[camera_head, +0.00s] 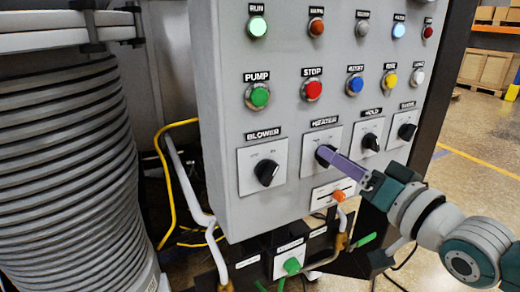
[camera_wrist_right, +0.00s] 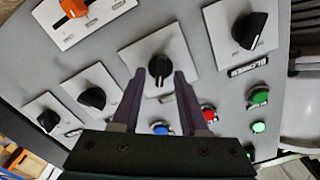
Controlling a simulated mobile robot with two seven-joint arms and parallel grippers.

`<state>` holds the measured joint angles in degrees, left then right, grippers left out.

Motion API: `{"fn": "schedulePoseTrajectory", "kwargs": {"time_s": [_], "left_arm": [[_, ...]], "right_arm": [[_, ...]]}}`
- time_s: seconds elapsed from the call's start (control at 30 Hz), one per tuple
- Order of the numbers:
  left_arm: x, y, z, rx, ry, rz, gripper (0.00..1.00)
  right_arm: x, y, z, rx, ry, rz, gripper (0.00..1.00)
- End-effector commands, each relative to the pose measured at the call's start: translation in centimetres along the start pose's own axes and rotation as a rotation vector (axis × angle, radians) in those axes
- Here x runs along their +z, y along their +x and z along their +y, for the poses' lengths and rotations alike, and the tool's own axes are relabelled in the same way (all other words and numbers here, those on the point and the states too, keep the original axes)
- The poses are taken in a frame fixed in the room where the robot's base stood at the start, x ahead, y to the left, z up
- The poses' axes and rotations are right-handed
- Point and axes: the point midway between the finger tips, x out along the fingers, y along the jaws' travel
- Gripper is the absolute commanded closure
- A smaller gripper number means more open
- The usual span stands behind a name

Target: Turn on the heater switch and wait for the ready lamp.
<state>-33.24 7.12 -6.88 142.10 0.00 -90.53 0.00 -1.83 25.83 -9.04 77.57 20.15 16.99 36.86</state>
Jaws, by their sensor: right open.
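The heater switch (camera_head: 322,153) is a black rotary knob on a white plate, under the "HEATER" label on the grey panel. My right gripper (camera_head: 338,161) is at this knob, its purple fingers partly covering it. In the right wrist view the knob (camera_wrist_right: 160,67) lies between the two fingertips of the gripper (camera_wrist_right: 159,75), which are open with a gap on each side. Whether they touch the knob cannot be told. The top lamp row has a bright RUN lamp (camera_head: 257,26) and a bright bluish-white lamp (camera_head: 398,29). A grey lamp (camera_head: 362,29) looks dark; its label is unreadable. My left gripper is out of view.
The blower knob (camera_head: 266,172) is left of the heater switch; the hold knob (camera_head: 371,142) and another knob (camera_head: 407,131) are right. An orange slider (camera_head: 338,196) sits just below. Push buttons, including red STOP (camera_head: 312,90), are above. A ribbed column (camera_head: 65,150) stands left.

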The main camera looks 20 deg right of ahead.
Motion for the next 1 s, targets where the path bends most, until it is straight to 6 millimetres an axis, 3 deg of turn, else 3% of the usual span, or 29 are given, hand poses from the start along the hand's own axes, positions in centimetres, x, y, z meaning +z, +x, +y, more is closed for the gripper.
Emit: {"fn": "schedulePoseTrajectory", "kwargs": {"time_s": [0.27, 0.7, 1.0], "left_arm": [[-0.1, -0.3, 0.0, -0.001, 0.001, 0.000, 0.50], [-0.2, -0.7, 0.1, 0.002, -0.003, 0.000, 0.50], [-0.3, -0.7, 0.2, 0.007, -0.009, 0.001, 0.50]], "right_arm": [[0.0, -1.6, 0.0, 0.001, 0.001, -0.003, 0.56], [0.1, -8.9, 0.0, 0.001, -0.001, -0.002, 0.56], [0.0, -10.0, 0.0, 0.000, 0.000, 0.000, 0.56]]}}
